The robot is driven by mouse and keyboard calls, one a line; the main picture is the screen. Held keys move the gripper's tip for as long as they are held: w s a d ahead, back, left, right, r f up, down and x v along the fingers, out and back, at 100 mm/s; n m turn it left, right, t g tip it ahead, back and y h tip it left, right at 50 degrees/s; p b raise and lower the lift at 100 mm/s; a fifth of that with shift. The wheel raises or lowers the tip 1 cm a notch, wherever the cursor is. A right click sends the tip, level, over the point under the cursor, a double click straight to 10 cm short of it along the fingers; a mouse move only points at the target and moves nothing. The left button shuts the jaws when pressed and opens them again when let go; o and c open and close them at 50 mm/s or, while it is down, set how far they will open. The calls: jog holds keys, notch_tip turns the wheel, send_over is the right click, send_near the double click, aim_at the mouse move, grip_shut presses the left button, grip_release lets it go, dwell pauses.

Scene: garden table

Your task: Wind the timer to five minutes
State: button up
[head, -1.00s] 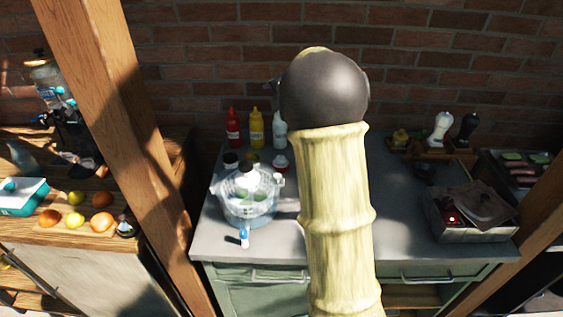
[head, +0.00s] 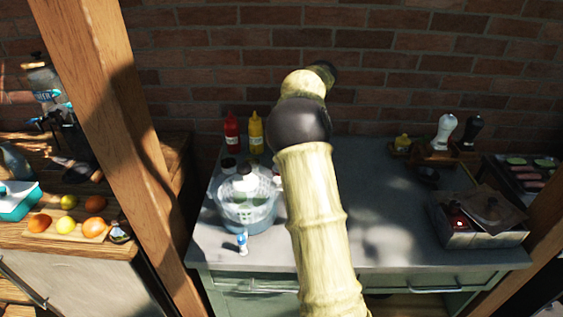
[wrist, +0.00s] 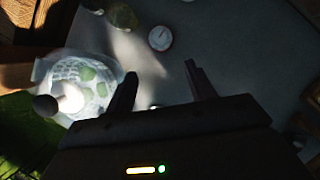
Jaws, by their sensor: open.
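The timer (wrist: 160,38) is a round white dial with a small reddish mark on its face. It lies on the grey counter (wrist: 225,45) in the wrist view, beyond my fingertips. My gripper (wrist: 160,70) is open, with its two dark fingers spread and nothing between them. The fingertips are apart from the timer in the picture; their height above the counter is hard to tell. In the head view my arm covers the middle of the counter, and the gripper and most or all of the timer are hidden there.
A clear salad spinner (head: 247,205) stands left of my arm, with a small blue-and-white item (head: 242,242) before it. Red (head: 231,132) and yellow (head: 256,132) bottles stand behind. A grey box (head: 478,230) is at the right. The counter (head: 390,200) between is clear.

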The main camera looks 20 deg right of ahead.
jog(key=p+x, duration=0.1)
jog(key=x, duration=1.6)
jog(key=shift+w+a+f+p, duration=0.15)
jog(key=shift+p, duration=0.15)
jog(key=shift+c, duration=0.4)
jog(key=c, duration=0.9)
